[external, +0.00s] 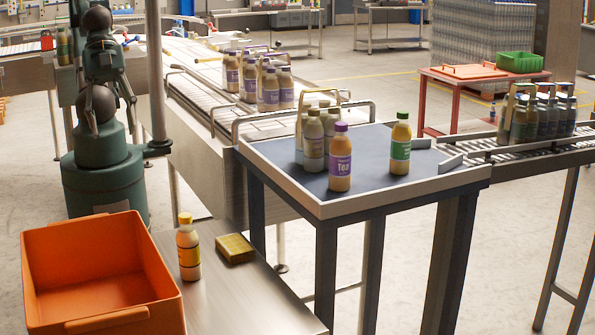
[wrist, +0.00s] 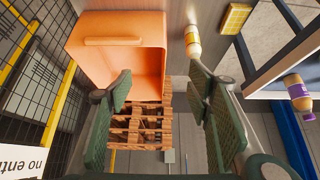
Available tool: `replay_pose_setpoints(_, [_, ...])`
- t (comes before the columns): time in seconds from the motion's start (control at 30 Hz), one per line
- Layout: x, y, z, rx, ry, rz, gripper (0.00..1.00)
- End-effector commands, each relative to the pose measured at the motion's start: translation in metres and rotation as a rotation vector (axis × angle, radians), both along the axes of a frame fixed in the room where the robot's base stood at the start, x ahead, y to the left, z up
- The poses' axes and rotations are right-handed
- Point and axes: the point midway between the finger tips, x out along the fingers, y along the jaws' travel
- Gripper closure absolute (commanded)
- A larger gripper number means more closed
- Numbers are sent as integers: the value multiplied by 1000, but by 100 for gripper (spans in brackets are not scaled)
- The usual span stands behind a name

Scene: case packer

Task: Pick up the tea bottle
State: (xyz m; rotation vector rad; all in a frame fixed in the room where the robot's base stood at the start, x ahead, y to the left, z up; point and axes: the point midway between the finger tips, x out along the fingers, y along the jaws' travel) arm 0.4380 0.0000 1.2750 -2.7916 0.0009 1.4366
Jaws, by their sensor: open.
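The tea bottle (external: 340,168) has a purple cap and a purple label reading "Tea". It stands upright near the front of the blue-topped table (external: 268,152). A purple-capped bottle, seemingly the same one, shows at the right edge of the wrist view (wrist: 297,90). My gripper (wrist: 158,76) is open in the wrist view, with nothing between its green-padded fingers. The bottle lies well to the right of the fingers there, apart from them. In the external view my arm is at the left, and I cannot make out its fingers.
A green-labelled bottle (external: 400,145) and pale bottles (external: 313,142) stand near the tea bottle. A raised white rim edges the table. An orange crate (external: 100,270), a yellow-capped bottle (external: 188,250) and a yellow block (external: 235,248) are in front. Conveyors hold more bottles.

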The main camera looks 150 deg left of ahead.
Motion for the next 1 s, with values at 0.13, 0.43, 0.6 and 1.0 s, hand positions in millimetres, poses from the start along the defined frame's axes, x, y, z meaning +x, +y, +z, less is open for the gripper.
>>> replay_pose_setpoints(0.13, [4,3,3,14,6,-11,50])
replay_pose_setpoints(0.43, [28,25,18,109,52,-105,50])
replay_pose_setpoints(0.6, [49,44,28,182,95,-191,50])
replay_pose_setpoints(1.0, [98,99,45,331,200,-408,50])
